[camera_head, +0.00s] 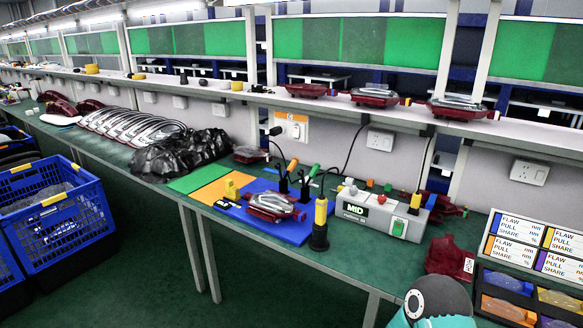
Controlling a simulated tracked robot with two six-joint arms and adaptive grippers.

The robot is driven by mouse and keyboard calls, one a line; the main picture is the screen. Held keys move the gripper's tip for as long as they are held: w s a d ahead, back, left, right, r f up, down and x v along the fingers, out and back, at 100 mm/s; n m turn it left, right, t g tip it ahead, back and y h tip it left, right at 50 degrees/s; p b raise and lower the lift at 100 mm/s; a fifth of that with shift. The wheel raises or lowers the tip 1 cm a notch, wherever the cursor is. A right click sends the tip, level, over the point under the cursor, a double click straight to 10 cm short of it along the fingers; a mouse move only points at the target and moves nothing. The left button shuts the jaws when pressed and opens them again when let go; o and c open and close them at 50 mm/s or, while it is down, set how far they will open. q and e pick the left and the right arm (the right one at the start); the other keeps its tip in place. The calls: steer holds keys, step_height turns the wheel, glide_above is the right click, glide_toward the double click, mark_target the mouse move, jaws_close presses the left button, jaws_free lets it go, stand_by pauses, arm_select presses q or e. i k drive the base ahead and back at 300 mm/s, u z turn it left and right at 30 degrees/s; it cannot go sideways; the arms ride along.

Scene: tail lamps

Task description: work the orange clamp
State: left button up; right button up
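A small clamp (284,183) with a dark base and an upright orange handle (292,166) stands at the back of the blue mat (284,230). A second dark clamp (305,187) with a slanted green handle (314,170) stands just to its right. A dark red tail lamp (272,206) with a clear lens lies on the blue mat in front of them. The clamp jaws are too small to tell whether they grip anything. Neither of my grippers is in view.
A grey control box (376,214) marked MID and a black-and-yellow upright tool (319,222) stand right of the mat. Black lamp housings (180,155) are piled at left. Blue crates (55,215) stand on the floor. Part of my teal arm shows at bottom right.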

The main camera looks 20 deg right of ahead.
mark_target(293, 163)
steer(key=z, duration=0.1)
steer(key=i, duration=1)
steer(key=u, duration=0.1)
